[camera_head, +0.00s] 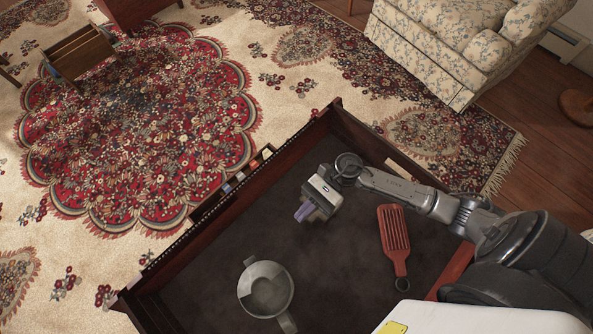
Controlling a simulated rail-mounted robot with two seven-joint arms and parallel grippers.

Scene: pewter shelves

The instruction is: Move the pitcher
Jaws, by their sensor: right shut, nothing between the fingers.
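The grey pitcher (266,290) stands in the lower middle of the dark, wood-walled tray-like surface (225,285). Its round open top faces up and its handle points down and to the right in the picture. My right gripper (304,213) comes in from the right and hangs above the tray, up and to the right of the pitcher. It is shut, holds nothing and is apart from the pitcher. My left gripper is not in view.
A red slotted spatula (394,236) lies on the right side of the tray. Raised dark wooden walls (290,143) edge the tray. A patterned rug (140,130), a floral sofa (450,45) and a small wooden rack (80,55) are beyond. The tray's middle is clear.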

